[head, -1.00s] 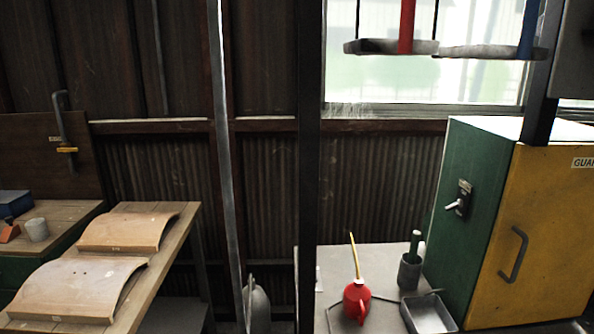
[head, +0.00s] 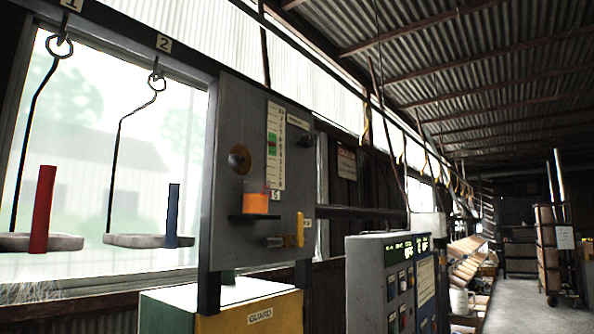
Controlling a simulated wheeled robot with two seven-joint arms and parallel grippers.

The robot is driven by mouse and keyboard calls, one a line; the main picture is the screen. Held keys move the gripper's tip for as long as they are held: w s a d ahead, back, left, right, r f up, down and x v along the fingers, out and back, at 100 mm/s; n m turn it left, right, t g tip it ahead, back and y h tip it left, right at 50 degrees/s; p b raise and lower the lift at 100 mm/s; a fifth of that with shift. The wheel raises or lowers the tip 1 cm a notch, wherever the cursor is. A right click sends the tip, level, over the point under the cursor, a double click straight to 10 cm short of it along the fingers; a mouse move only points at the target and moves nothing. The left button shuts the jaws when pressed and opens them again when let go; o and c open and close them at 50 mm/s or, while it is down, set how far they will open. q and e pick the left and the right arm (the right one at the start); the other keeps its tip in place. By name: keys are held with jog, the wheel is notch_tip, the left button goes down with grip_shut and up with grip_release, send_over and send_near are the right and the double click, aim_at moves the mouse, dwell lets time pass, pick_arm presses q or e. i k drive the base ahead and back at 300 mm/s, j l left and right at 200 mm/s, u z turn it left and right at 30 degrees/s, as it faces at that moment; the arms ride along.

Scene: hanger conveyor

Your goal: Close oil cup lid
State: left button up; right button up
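What looks like the oil cup (head: 256,203) is a small cup with orange contents. It sits on a dark ledge on the front of an upright grey panel (head: 228,150) near the middle of the head view. A fainter orange part shows just above its rim; I cannot tell whether this is the lid or how the lid stands. Neither of my grippers is in view.
The panel carries a round knob (head: 239,159), a gauge strip (head: 275,145) and a yellow-handled valve (head: 293,238). A yellow guard box (head: 250,317) stands below. Two hanging trays are at left, a control console (head: 392,285) at right. Open floor (head: 528,308) lies far right.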

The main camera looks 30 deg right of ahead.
aim_at(240, 158)
jog(key=z, duration=0.7)
